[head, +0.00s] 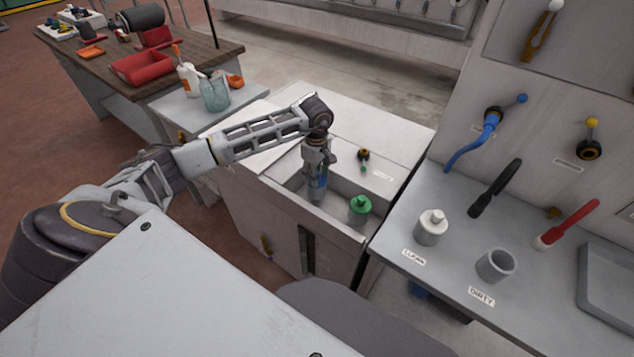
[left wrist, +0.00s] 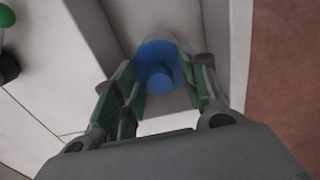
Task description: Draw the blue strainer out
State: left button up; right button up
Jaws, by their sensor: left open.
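The blue strainer (left wrist: 160,78) shows in the left wrist view as a round blue piece with a raised knob, down in the sink-like trough. My left gripper (left wrist: 160,95) is open, with its green-padded fingers on either side of the blue knob. I cannot tell whether the fingers touch it. In the head view my left gripper (head: 317,180) points down into the trough (head: 340,215), and a bit of blue shows at its fingers. The gripper hides most of the strainer there. My right gripper is not in view.
A green-capped strainer (head: 360,209) stands in the same trough, just right of my left gripper. A small valve (head: 363,155) sits behind it. The trough walls are close.

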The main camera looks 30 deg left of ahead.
pick_arm(q)
grip_shut()
jog(key=shift+r, duration=0.4)
dwell(0.4)
jog(key=shift+r, duration=0.2)
dwell(0.3)
jog(key=shift+r+p, duration=0.25)
jog(key=shift+p, duration=0.1)
